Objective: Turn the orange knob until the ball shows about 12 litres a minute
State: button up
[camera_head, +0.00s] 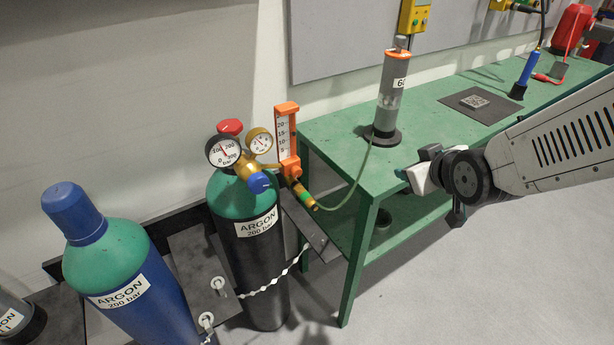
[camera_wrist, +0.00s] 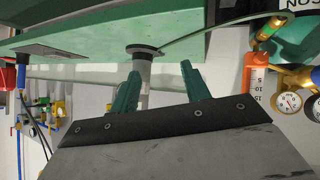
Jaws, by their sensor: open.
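The flowmeter (camera_head: 287,140) is an orange frame with a white scale marked 5 to 20, upright beside the regulator on the argon cylinder. Its ball and reading are too small to tell. An orange part (camera_head: 291,167), perhaps the knob, is at its lower end, above a brass and green hose fitting (camera_head: 304,194). My gripper (camera_head: 412,172) is at the table's front edge, well right of the flowmeter and apart from it. In the wrist view, which looks upside down, my gripper (camera_wrist: 160,80) has its green fingers apart and empty, and the flowmeter (camera_wrist: 256,85) is at right.
The green table (camera_head: 350,160) carries a grey cylinder (camera_head: 393,85) with a dark base, joined by a thin hose (camera_head: 350,190) to the fitting. Two gauges (camera_head: 223,151) and a blue knob (camera_head: 260,182) sit close to the flowmeter. A blue cylinder (camera_head: 150,305) stands left. The floor in front is clear.

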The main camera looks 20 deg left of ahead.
jog(key=a+f+n+t+y, duration=0.2)
jog(key=a+f+n+y, duration=0.25)
jog(key=a, duration=0.75)
jog(key=n+y, duration=0.2)
jog(key=y, duration=0.3)
send_near(298, 174)
jog(key=x, duration=0.8)
jog(key=shift+w+a, duration=0.15)
jog(key=shift+a, duration=0.1)
jog(key=c, duration=1)
